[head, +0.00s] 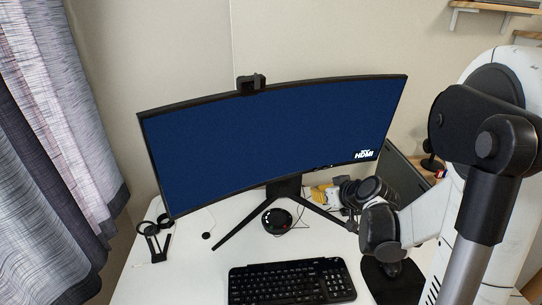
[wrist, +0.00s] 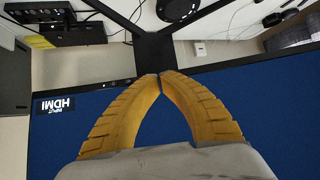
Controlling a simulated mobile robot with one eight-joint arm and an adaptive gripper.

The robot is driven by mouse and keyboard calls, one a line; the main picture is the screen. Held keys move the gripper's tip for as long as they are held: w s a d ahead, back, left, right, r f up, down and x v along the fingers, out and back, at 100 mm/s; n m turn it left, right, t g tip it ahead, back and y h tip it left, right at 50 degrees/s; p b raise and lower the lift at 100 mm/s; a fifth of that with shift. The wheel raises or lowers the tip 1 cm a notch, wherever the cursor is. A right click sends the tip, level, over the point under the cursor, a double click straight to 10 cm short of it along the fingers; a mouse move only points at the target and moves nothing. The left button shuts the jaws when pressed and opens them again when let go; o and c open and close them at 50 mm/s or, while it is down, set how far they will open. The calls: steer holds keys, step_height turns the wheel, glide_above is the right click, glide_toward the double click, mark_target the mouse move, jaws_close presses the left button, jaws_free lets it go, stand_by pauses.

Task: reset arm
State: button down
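My gripper (wrist: 160,78) has two yellow ridged fingers that arch inward and meet at the tips in the wrist view. Nothing shows between them, only an empty arched gap with the blue screen behind. In the head view my arm enters at the right, folds down and reaches toward the lower right of the monitor (head: 270,135). A yellow patch that looks like my fingers (head: 322,195) shows just below the screen's edge. The monitor also shows upside down in the wrist view (wrist: 270,105), with its dark stand beyond the fingertips.
A black keyboard (head: 291,282) lies at the front of the white desk (head: 190,265). A round black device (head: 277,220) sits by the stand's legs. A black headset-like object (head: 155,243) is at the left. A webcam (head: 251,85) tops the monitor. Curtains (head: 50,150) hang at the left.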

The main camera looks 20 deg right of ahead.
steer(key=s+a+r+g, duration=0.1)
steer(key=s+a+r, duration=0.15)
steer(key=a, duration=0.35)
steer(key=s+a+r+g, duration=0.1)
steer(key=s+a+r, duration=0.1)
steer(key=s+a, duration=0.3)
steer(key=s+a+r+g, duration=0.2)
steer(key=s+a, duration=0.6)
steer(key=s, duration=0.5)
steer(key=shift+s+m+h, duration=0.2)
steer(key=shift+m+h, duration=0.1)
